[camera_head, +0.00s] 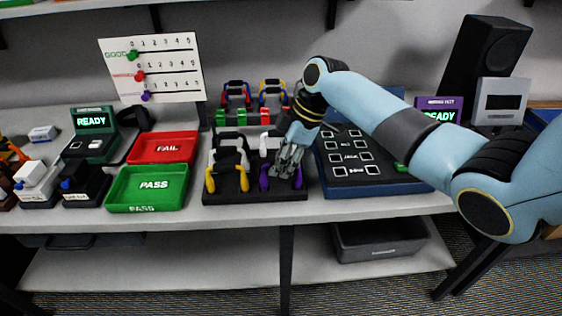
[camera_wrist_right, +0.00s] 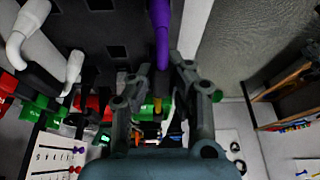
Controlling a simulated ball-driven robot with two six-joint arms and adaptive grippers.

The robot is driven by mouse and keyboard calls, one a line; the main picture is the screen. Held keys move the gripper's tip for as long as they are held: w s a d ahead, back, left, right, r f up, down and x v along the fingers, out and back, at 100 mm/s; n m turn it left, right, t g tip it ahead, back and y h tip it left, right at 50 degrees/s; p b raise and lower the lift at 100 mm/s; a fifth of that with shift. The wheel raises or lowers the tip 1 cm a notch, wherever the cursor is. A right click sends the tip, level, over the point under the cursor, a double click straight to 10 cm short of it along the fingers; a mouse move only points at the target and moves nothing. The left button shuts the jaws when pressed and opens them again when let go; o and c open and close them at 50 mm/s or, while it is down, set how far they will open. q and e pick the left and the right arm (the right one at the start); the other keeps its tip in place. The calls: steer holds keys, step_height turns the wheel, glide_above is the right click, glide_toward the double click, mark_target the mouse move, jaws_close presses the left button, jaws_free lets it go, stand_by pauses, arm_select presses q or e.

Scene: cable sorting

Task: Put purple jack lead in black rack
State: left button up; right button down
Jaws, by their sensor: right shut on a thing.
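The purple jack lead (camera_head: 264,180) is at the right end of the black rack (camera_head: 230,196) in the head view. My right gripper (camera_head: 286,165) comes down from above and is shut on the lead, hiding much of its middle. Purple shows on both sides of the fingers. I cannot tell whether the lead is seated in the rack or just above it. In the right wrist view a purple plug (camera_wrist_right: 160,30) extends from between the fingertips (camera_wrist_right: 162,72). My left gripper is not in view.
The rack also holds leads with white and yellow plugs (camera_head: 242,180). Leads with red and green plugs (camera_head: 236,112) stand behind. The green PASS tray (camera_head: 115,203) and red FAIL tray (camera_head: 140,158) lie left. A dark blue panel with labelled squares (camera_head: 375,185) is close on the right.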

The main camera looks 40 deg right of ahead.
steer(key=c, duration=0.7)
jaws_free()
steer(key=shift+o, duration=0.2)
step_height(320, 180, up, 8)
steer(key=p, duration=0.8)
stand_by(0.4)
